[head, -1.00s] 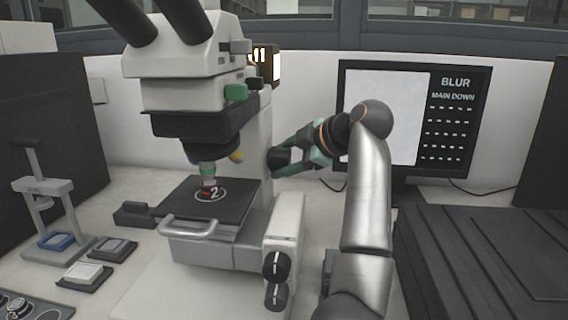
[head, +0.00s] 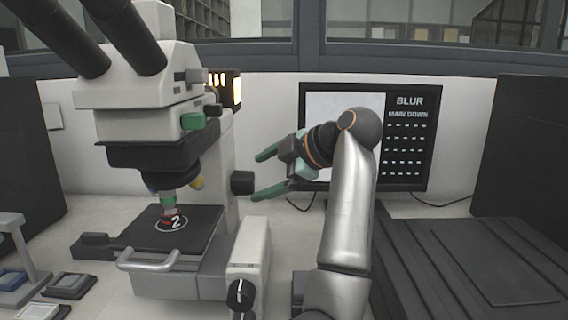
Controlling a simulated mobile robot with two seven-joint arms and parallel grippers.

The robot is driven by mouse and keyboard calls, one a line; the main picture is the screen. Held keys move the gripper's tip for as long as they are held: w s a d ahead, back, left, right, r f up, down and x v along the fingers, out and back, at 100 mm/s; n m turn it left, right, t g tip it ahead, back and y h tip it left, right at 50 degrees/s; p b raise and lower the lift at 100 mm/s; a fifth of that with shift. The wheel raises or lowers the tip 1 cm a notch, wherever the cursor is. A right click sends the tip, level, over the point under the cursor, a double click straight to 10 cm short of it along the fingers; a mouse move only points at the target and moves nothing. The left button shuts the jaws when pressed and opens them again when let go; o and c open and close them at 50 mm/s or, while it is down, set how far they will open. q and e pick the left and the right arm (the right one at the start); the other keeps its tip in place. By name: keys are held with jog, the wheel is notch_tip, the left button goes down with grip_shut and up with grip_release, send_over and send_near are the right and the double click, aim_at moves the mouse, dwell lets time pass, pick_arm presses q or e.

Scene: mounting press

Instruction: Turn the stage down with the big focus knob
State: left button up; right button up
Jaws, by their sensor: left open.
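The microscope (head: 150,125) stands at left centre. Its big focus knob (head: 242,183) is a black cylinder on the right side of the column. The stage (head: 197,222) is a dark plate with a sample marked "2" (head: 175,222) on it, under the objective (head: 168,200). My left gripper (head: 258,176) is open and empty, its green fingers pointing left at the knob. The fingertips are just right of the knob, one higher and one lower, seemingly apart from it. The monitor (head: 408,140) reads "BLUR" and "MAIN DOWN". My right gripper is not in view.
Two smaller black knobs, the upper one (head: 240,293) clearer, sit on the microscope's lower front block. A black ribbed box (head: 470,265) fills the lower right. A small press (head: 22,262) and trays stand at the lower left.

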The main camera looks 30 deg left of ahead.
pick_arm(q)
jog(key=v, duration=0.7)
jog(key=shift+p, duration=0.35)
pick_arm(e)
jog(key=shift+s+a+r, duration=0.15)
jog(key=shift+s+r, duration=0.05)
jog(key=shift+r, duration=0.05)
